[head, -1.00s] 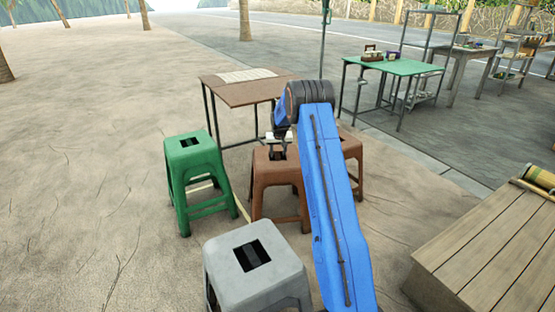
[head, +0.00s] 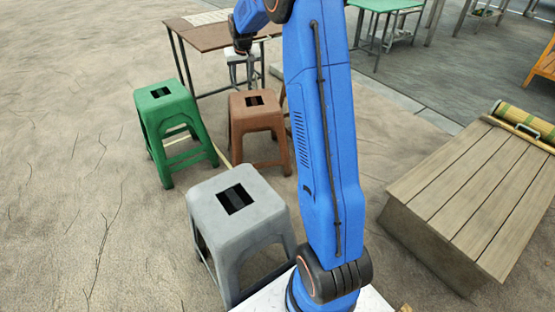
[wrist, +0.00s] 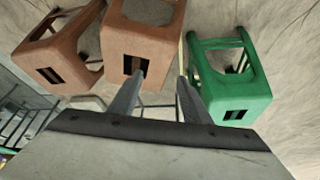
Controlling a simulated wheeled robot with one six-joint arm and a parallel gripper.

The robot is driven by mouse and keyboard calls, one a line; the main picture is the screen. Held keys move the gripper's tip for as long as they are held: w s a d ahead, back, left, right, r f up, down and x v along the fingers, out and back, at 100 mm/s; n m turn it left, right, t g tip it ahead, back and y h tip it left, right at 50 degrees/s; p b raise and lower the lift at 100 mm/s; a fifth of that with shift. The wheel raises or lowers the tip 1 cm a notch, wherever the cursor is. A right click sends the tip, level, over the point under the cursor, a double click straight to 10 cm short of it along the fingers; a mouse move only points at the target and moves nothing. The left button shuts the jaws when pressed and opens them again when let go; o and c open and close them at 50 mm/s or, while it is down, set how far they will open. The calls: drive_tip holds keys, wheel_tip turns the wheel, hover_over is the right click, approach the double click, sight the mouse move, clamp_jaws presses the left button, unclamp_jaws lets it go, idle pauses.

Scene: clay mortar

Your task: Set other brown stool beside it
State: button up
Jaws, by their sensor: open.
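One brown stool (head: 255,115) stands upright to the right of the green stool; it is in the middle of the wrist view (wrist: 145,38). The other brown stool (wrist: 62,50) is at left in the wrist view; in the head view only a sliver (head: 284,97) shows behind my arm. My gripper (head: 241,80) hangs beyond the nearer brown stool, by the table. In the wrist view my gripper (wrist: 163,75) is open and empty, its left fingertip overlapping the middle stool's seat slot in the picture. I cannot tell any contact.
A green stool (head: 166,103) stands at left and a grey stool (head: 236,207) in front. A brown-topped table (head: 205,39) is behind the stools. A wooden platform (head: 470,190) is at right. The paved ground at left is clear.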

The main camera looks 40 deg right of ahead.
drive_tip(key=s+a+r+n, duration=0.1)
drive_tip(key=s+a+r, duration=0.35)
drive_tip(key=s, duration=0.45)
drive_tip(key=s+a+r, duration=0.4)
drive_tip(key=s+a, duration=0.1)
drive_tip(key=s, duration=0.3)
drive_tip(key=s+a+r+n, duration=0.1)
drive_tip(key=s+a+r, duration=0.3)
drive_tip(key=s, duration=0.5)
drive_tip(key=s+a+f, duration=0.2)
drive_tip(key=s, duration=0.7)
drive_tip(key=s+a+f+n+y, duration=0.1)
drive_tip(key=s+a+f, duration=0.1)
drive_tip(key=s, duration=0.8)
drive_tip(key=s+a+f, duration=0.2)
drive_tip(key=s+a, duration=0.1)
drive_tip(key=s, duration=0.7)
drive_tip(key=shift+s+a, duration=0.15)
